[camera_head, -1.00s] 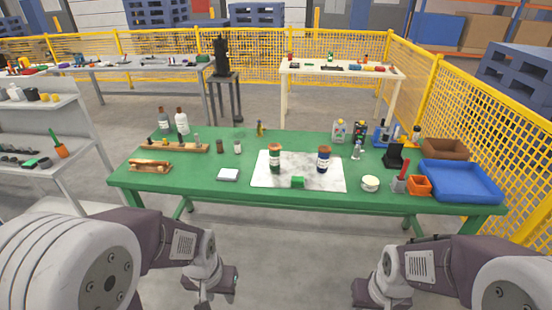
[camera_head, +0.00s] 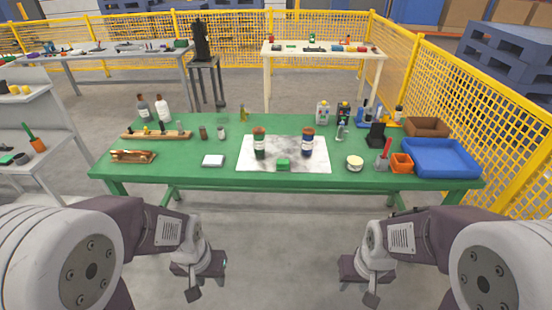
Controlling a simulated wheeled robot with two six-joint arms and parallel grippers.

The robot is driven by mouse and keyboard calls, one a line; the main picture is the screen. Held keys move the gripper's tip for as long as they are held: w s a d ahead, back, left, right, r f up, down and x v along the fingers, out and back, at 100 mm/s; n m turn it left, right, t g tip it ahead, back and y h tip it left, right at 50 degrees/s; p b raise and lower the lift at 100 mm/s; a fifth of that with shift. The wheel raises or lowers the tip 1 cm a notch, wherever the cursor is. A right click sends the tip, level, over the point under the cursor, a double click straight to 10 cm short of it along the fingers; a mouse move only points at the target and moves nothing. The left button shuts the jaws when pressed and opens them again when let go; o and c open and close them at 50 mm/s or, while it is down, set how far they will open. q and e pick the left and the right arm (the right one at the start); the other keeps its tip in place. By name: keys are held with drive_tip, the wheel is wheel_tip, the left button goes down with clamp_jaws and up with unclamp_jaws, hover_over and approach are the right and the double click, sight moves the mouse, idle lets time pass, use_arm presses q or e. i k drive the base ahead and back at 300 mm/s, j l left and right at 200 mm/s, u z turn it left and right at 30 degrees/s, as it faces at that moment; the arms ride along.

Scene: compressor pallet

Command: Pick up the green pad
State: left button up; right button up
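The green pad (camera_head: 283,164) is a small bright green block. It lies near the front edge of a white marbled sheet (camera_head: 308,165) on the green table (camera_head: 220,178). Two dark jars with labels, one at the left (camera_head: 259,143) and one at the right (camera_head: 307,142), stand behind it on the sheet. My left gripper (camera_head: 194,290) and my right gripper (camera_head: 370,294) are both low in front of the table, well short of the pad. Nothing shows in either one. Their fingers are too small and turned away to tell open from shut.
A white square block (camera_head: 213,161) and a round pale tin (camera_head: 354,163) flank the sheet. A blue tray (camera_head: 441,157), an orange bin (camera_head: 401,163) and a brown bin (camera_head: 426,126) stand at the right. Wooden holders (camera_head: 133,156) are at the left. The floor before the table is clear.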

sight(281, 164)
drive_tip(key=i+l, duration=0.15)
drive_tip(key=i, duration=0.3)
drive_tip(key=i+l, duration=0.15)
drive_tip(key=i, duration=0.25)
drive_tip(key=i+l, duration=0.15)
drive_tip(key=i, duration=0.3)
drive_tip(key=i+l, duration=0.15)
drive_tip(key=i, duration=0.25)
drive_tip(key=j+u, duration=0.05)
